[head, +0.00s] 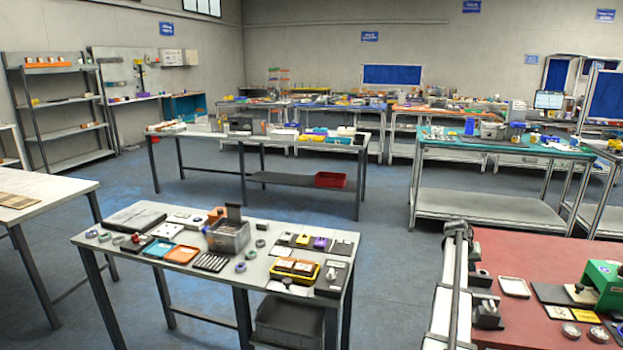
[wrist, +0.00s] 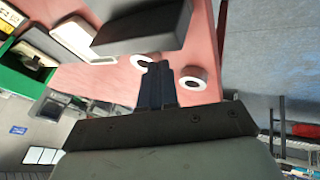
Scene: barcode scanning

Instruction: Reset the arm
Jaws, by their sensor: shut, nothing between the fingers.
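My gripper (wrist: 157,68) shows in the wrist view with its two dark fingers together and nothing between them. The fingers point toward a pinkish-red work surface (wrist: 205,45). A dark grey block-like thing (wrist: 145,28) fills the upper middle of that view, just beyond the fingertips. Two white rings with dark centres (wrist: 192,78) lie near the fingertips, one partly hidden behind them. I cannot tell whether the fingers touch anything. I cannot make out my gripper in the head view.
The head view shows a red-topped table (head: 535,250) at lower right with a green device (head: 606,280) and a white tray (head: 514,286). A cluttered grey table (head: 185,283) stands at front left, with a grey bin (head: 290,322) below it. Open blue floor lies between tables.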

